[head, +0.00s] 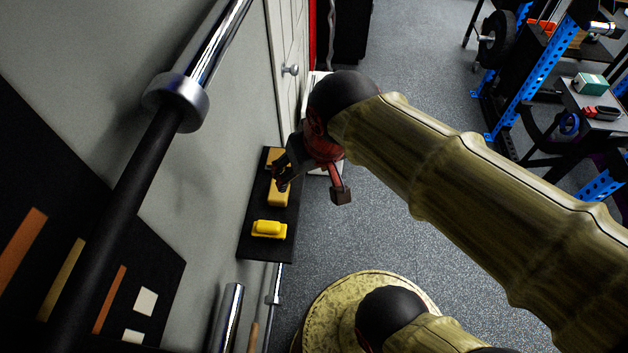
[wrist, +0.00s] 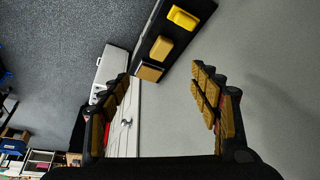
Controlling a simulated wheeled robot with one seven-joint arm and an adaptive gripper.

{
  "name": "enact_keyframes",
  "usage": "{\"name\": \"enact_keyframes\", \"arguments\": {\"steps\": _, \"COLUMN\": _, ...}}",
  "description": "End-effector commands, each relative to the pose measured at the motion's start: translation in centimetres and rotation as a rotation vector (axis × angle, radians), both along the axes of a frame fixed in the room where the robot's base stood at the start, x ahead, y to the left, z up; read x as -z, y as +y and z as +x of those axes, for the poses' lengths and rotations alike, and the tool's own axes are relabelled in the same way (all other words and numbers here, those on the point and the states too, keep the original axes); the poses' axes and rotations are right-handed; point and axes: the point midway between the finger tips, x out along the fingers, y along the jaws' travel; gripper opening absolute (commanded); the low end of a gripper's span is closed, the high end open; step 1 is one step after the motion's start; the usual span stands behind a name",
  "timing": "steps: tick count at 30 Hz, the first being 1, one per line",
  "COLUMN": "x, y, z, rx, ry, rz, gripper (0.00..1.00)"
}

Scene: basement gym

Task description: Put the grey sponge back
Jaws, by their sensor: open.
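I cannot make out a grey sponge in either view. A narrow black shelf (head: 262,245) is on the wall at the left; it also shows in the wrist view (wrist: 187,32). On it are a yellow item (head: 269,229), a tan block (head: 278,195) and a flat tan piece (head: 273,156). The wrist view shows the yellow item (wrist: 183,17), tan block (wrist: 161,47) and flat tan piece (wrist: 149,73). My gripper (head: 312,188) is open beside the shelf, one finger overlapping the tan block in the head view. Nothing shows between its fingers (wrist: 160,73).
A barbell (head: 150,160) stands along the wall at the left. A white door (head: 290,35) is beyond the shelf. Blue racks (head: 540,75) and a small bench with a green-and-white box (head: 589,85) stand at the right. The grey floor (head: 440,110) between is clear.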

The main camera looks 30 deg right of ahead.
Motion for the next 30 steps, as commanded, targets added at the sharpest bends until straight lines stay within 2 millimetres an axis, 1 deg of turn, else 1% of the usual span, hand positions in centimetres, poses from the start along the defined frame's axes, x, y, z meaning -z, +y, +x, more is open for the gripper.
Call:
{"name": "enact_keyframes", "arguments": {"steps": 1, "x": -0.4, "y": 0.0, "z": -1.3, "rx": -0.025, "ry": -0.028, "rz": -0.011, "gripper": 0.63}}
{"name": "enact_keyframes", "arguments": {"steps": 3, "x": -0.6, "y": 0.0, "z": -2.6, "rx": -0.056, "ry": -0.053, "rz": -0.026, "gripper": 0.63}}
{"name": "enact_keyframes", "arguments": {"steps": 6, "x": -0.8, "y": 0.0, "z": -3.7, "rx": -0.084, "ry": -0.075, "rz": -0.04, "gripper": 0.63}}
{"name": "enact_keyframes", "arguments": {"steps": 10, "x": -0.7, "y": 0.0, "z": -4.1, "rx": -0.096, "ry": -0.083, "rz": -0.047, "gripper": 0.63}}
{"name": "enact_keyframes", "arguments": {"steps": 19, "x": -0.5, "y": 0.0, "z": -4.1, "rx": -0.096, "ry": -0.082, "rz": -0.047, "gripper": 0.63}}
{"name": "enact_keyframes", "arguments": {"steps": 23, "x": 1.0, "y": 0.0, "z": -4.1, "rx": -0.095, "ry": -0.082, "rz": -0.047, "gripper": 0.63}}
{"name": "enact_keyframes", "arguments": {"steps": 30, "x": 5.4, "y": 0.0, "z": -4.1, "rx": -0.095, "ry": -0.082, "rz": -0.047, "gripper": 0.63}}
